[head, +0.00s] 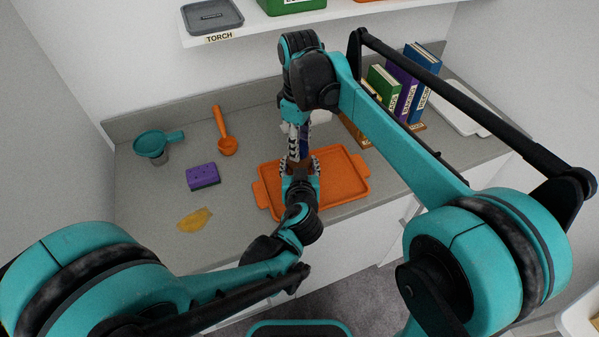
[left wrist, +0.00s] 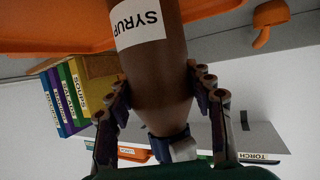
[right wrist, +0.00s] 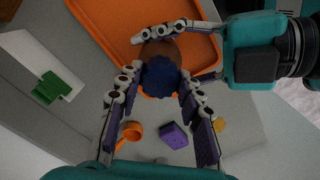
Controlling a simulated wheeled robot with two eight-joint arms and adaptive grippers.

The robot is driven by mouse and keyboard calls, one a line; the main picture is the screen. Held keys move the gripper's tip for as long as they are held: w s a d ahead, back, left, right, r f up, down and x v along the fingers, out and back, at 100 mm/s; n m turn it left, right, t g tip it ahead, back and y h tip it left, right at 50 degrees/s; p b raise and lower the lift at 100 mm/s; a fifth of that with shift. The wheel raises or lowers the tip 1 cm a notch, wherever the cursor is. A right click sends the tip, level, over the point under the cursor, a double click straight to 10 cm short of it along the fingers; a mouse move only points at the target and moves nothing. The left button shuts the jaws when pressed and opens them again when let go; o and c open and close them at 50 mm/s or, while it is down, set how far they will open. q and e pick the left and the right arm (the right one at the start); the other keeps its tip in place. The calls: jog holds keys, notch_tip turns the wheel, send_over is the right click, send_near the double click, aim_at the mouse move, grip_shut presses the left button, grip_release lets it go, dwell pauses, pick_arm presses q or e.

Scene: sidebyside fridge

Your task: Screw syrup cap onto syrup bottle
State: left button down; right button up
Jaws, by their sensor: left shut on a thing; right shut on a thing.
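The brown syrup bottle (left wrist: 160,85) carries a white SYRUP label and shows large in the left wrist view, upside down there. My left gripper (head: 300,165) is shut on the bottle's sides, over the orange tray (head: 346,183). The blue syrup cap (right wrist: 160,79) is in line with the bottle's top, and it also shows at the bottle's narrow end in the left wrist view (left wrist: 166,147). My right gripper (head: 299,136) points down from above, shut on the cap. The cap hides the bottle's mouth, so I cannot tell how far it is threaded.
A teal funnel (head: 152,144), an orange scoop (head: 227,145), a purple sponge (head: 202,176) and a yellow piece (head: 195,220) lie left of the tray. Several books (head: 400,85) stand at the back right. A shelf (head: 260,24) runs above the counter.

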jog(key=m, duration=0.7)
jog(key=shift+m, duration=0.3)
jog(key=m, duration=1.3)
jog(key=shift+f+m, duration=0.1)
jog(key=shift+m, duration=0.3)
jog(key=o, duration=1.3)
jog(key=shift+r, duration=2.3)
